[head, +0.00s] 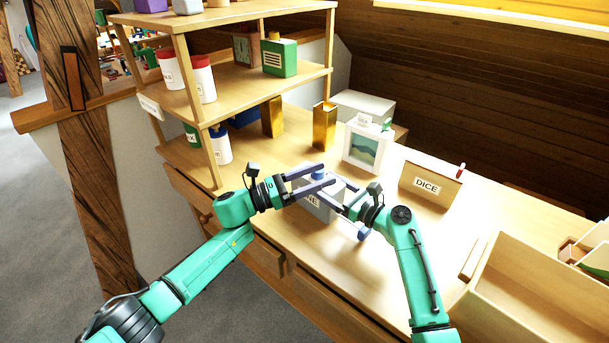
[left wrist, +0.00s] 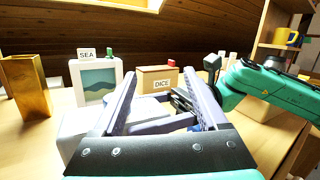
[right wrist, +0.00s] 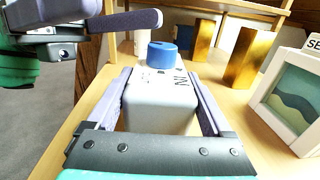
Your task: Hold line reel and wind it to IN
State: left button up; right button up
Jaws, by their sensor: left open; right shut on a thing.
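The line reel (head: 322,212) is a grey box on the workbench with a blue knob (head: 318,174) on top and a partly covered label on its front. The right wrist view shows the reel (right wrist: 160,105) between my right gripper's fingers, its blue knob (right wrist: 162,56) on top, with dark lettering and marks beside it. My right gripper (head: 346,210) is shut on the reel's body. My left gripper (head: 326,173) is open, its fingers close to the knob in the head view; contact cannot be told. In the left wrist view the reel (left wrist: 85,128) is partly hidden behind the left finger.
A framed SEA picture (head: 365,149) and a DICE box (head: 430,184) stand behind on the bench. Two gold blocks (head: 323,127) are near the shelf (head: 250,75), which holds jars. An open wooden box (head: 520,290) is at right. Bench between the reel and the DICE box is clear.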

pick_arm(q)
jog(key=s+d+r+n+t+y, duration=0.2)
jog(key=s+d+n+t, duration=0.2)
jog(key=d, duration=0.2)
jog(key=n+t+y, duration=0.5)
jog(key=t+y, duration=0.1)
jog(key=y, duration=0.5)
send_near(315, 173)
jog(key=x, duration=0.9)
jog(key=shift+w+d+f, duration=0.15)
jog(key=shift+w+d, duration=0.15)
jog(key=shift+w, duration=0.3)
grip_shut()
jog(key=shift+m+g, duration=0.3)
jog(key=shift+m+h, duration=0.3)
jog(key=shift+h, duration=0.1)
